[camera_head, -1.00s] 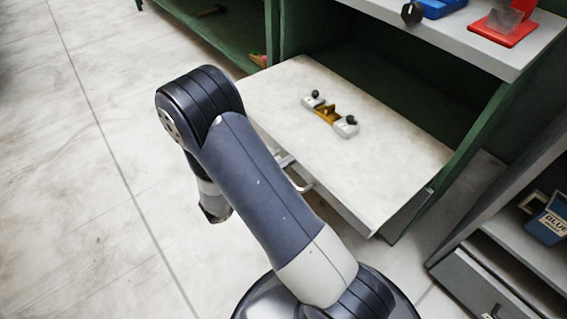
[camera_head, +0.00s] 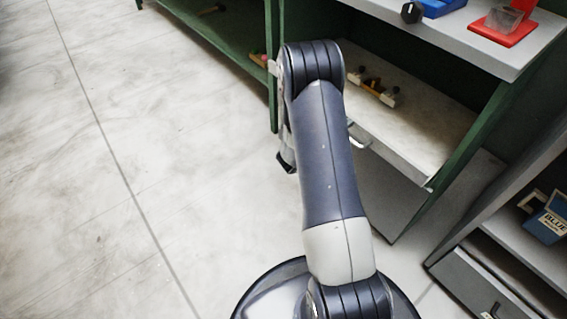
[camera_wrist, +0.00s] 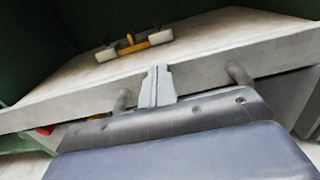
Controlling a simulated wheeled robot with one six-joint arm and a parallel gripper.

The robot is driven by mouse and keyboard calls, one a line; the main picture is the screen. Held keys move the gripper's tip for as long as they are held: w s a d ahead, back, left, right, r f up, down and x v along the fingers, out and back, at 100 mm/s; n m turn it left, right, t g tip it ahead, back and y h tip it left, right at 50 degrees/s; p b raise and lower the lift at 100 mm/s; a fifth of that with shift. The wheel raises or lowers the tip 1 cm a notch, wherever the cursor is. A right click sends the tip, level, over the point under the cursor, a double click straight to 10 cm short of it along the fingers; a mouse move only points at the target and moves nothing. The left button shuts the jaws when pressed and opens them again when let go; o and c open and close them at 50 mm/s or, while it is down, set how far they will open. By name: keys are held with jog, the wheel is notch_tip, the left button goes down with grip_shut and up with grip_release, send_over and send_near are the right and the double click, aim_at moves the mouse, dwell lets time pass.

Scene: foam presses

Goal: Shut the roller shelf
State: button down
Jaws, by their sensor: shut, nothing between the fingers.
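The roller shelf (camera_head: 425,120) is a pale board in the green cabinet. Its front edge lies close to the cabinet's front in the head view. Its metal handle (camera_head: 358,141) shows just right of my arm. In the wrist view the shelf (camera_wrist: 200,45) spans the picture, with handle posts (camera_wrist: 238,73) on either side of my gripper. My gripper (camera_wrist: 158,78) is shut and empty, its fingertips at the shelf's front face, apparently touching it. In the head view my arm hides the fingertips and the shelf's left part.
A brass and white part with black knobs (camera_head: 373,90) lies on the shelf. Above, a grey worktop (camera_head: 450,40) holds a blue tool (camera_head: 440,8) and a red tool (camera_head: 503,20). A grey cabinet (camera_head: 480,275) stands at right. The floor at left is clear.

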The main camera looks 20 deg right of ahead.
aim_at(355, 119)
jog(key=x, duration=0.6)
jog(key=shift+w+d+r+b, duration=0.1)
jog(key=shift+b, duration=0.2)
jog(key=shift+a, duration=0.4)
jog(key=p+v, duration=0.2)
jog(key=v, duration=1.1)
jog(key=shift+s+a, duration=0.25)
jog(key=shift+d, duration=0.1)
jog(key=b+x, duration=0.2)
jog(key=x, duration=1.1)
jog(key=shift+w+d, duration=0.15)
jog(key=shift+d, duration=0.2)
